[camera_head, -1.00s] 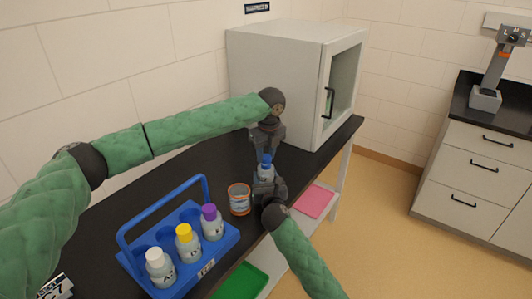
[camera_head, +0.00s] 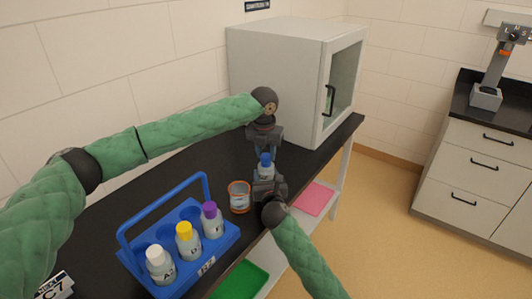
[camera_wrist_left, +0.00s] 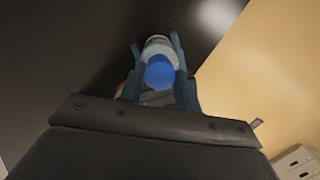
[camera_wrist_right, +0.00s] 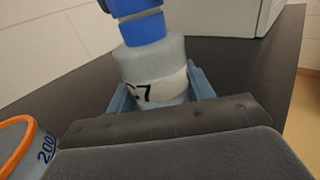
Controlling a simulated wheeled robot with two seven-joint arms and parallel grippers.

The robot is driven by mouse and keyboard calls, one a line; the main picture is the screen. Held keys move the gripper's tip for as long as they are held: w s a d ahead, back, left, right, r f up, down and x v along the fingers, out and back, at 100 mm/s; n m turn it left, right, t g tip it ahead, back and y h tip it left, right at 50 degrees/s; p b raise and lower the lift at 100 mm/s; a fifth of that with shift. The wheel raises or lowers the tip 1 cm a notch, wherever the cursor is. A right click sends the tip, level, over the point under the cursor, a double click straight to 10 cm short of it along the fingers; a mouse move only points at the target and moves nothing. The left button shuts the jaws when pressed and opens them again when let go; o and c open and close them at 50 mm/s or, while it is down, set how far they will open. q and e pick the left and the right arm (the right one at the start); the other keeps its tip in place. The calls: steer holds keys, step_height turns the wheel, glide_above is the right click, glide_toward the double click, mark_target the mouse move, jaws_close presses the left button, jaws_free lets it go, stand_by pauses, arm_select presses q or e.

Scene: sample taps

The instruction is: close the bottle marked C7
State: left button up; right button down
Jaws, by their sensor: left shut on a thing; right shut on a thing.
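The C7 bottle (camera_wrist_right: 155,75) is grey-white with a dark mark on a white label, partly hidden by my right gripper. My right gripper (camera_head: 266,185) is shut around its body and holds it upright over the table's right edge. The blue cap (camera_head: 265,159) is at the bottle's top; it shows round in the left wrist view (camera_wrist_left: 160,72). My left gripper (camera_head: 265,148) points down from above and is shut on the cap, with a finger on either side. In the right wrist view the cap sits at the bottle's neck; I cannot tell how far it is threaded.
A blue rack (camera_head: 228,236) holds bottles with white, yellow and purple caps. An orange-rimmed beaker (camera_head: 239,198) stands close left of the C7 bottle. A grey cabinet (camera_head: 275,75) stands behind. A C7 card (camera_head: 55,286) lies at lower left. Pink and green mats lie on the lower shelf.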

arm_select(q)
steer(key=m, duration=0.5)
steer(key=shift+w+a+m+h, duration=0.1)
steer(key=shift+m+h, duration=0.2)
steer(key=shift+m, duration=0.1)
steer(key=o, duration=1)
steer(key=shift+r, duration=2.25)
steer(key=shift+c, duration=0.2)
